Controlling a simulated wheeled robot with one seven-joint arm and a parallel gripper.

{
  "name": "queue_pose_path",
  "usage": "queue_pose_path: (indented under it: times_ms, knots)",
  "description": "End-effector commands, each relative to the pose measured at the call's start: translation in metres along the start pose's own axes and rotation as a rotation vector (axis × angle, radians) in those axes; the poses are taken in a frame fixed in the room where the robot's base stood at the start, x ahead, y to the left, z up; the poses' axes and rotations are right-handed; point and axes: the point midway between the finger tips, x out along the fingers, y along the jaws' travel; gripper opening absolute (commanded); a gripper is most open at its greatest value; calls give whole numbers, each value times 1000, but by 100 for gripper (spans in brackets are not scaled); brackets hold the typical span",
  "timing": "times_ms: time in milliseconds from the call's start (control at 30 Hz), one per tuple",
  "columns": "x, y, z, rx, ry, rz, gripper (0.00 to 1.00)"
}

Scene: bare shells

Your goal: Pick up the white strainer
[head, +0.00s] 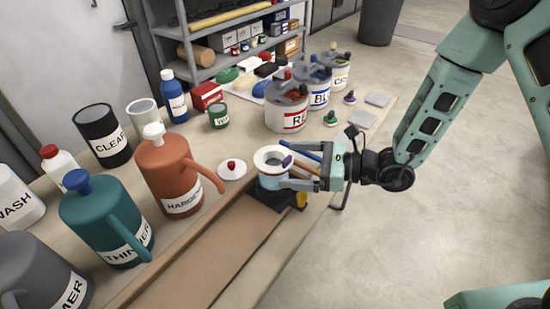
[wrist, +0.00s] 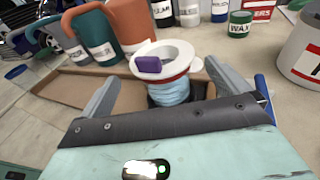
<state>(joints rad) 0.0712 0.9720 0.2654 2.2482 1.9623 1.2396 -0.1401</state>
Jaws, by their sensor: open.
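The white strainer (head: 268,157) is a wide white ring with a central hole and a purple tab. It sits on a pale blue, cup-like body at the bench's front edge, beside the sunken trough. In the wrist view the strainer (wrist: 178,50) is upright, straight ahead, with a red band under its rim. My gripper (head: 284,165) is open at bench height and reaches in from the right. In the wrist view the fingers (wrist: 161,72) lie one on each side of the blue body, with visible gaps. What the body stands on is partly hidden by my gripper.
A terracotta jug (head: 166,170) and a white lid with red knob (head: 232,169) stand close on the left. A teal jug (head: 100,220) is farther left. Grey paint pots (head: 287,107) stand behind. The trough (head: 215,250) runs along the front; open floor lies right.

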Motion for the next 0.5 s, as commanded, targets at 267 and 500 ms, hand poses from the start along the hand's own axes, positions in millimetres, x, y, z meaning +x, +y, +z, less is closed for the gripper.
queue_pose_path:
  times_ms: [267, 500]
  knots:
    - [27, -2, 4, -2, 0, 4, 100]
    - [54, -4, 3, 0, 0, 1, 100]
